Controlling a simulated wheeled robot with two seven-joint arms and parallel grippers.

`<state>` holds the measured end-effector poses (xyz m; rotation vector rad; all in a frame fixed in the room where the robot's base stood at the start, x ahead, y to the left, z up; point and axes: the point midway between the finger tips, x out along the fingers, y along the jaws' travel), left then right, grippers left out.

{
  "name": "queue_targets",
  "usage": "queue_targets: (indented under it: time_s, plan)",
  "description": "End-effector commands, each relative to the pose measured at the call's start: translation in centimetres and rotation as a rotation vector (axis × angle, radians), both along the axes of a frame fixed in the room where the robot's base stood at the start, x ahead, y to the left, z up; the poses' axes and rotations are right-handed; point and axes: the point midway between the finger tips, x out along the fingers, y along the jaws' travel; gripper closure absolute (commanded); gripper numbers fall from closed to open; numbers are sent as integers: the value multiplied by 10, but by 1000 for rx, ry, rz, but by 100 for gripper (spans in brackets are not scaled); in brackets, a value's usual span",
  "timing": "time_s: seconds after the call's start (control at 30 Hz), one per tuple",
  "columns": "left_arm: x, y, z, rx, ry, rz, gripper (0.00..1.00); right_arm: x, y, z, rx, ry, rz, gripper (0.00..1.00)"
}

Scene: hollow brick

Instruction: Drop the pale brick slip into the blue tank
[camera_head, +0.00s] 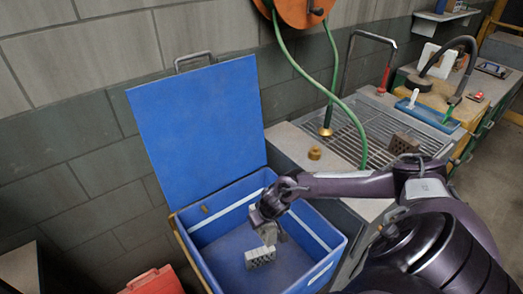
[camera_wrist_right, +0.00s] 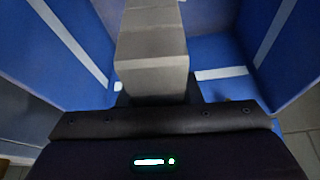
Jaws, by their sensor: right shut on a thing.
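The blue tank (camera_head: 338,250) stands with its blue lid (camera_head: 200,120) raised against the wall. My right gripper (camera_head: 268,232) reaches in over the tank and is shut on the pale brick slip (camera_head: 260,257), a light grey piece with holes along its side. The slip hangs within the tank's opening; I cannot tell how far it is above the floor. In the right wrist view the slip (camera_wrist_right: 152,48) extends forward from the gripper (camera_wrist_right: 155,95), between the tank's blue walls. My left gripper is not in view.
A grey counter with a metal grating (camera_head: 352,130) adjoins the tank at the right. A brown brick (camera_head: 405,143) lies on the grating and a small brass piece (camera_head: 314,153) on the counter. A green hose (camera_head: 330,75) hangs down there. A red case (camera_head: 153,281) stands at front left.

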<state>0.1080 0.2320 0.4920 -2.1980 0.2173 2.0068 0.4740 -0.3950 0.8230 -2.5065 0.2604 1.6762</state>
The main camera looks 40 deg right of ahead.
Motion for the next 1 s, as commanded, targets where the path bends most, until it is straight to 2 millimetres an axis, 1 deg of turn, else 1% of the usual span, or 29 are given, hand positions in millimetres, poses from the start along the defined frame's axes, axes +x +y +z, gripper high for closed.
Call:
queue_targets:
  time_s: [0.1, 0.13, 0.3, 0.33, 0.57, 0.67, 0.77, 1.0]
  plan:
    - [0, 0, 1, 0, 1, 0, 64, 1, 0, 2, 0, -1, 0, 98]
    - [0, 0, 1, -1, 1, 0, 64, 0, 0, 2, 0, -1, 0, 67]
    - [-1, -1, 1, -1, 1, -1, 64, 0, 0, 1, 0, -1, 0, 45]
    - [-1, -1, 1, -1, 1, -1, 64, 0, 0, 1, 0, -1, 0, 43]
    - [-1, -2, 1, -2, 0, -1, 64, -1, 0, 1, 0, 1, 0, 43]
    - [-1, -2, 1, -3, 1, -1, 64, -3, 0, 5, 0, 2, 1, 43]
    - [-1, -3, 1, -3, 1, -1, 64, -7, 1, 17, 0, 0, 1, 43]
    - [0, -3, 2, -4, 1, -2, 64, -22, 4, 55, -3, 0, 2, 43]
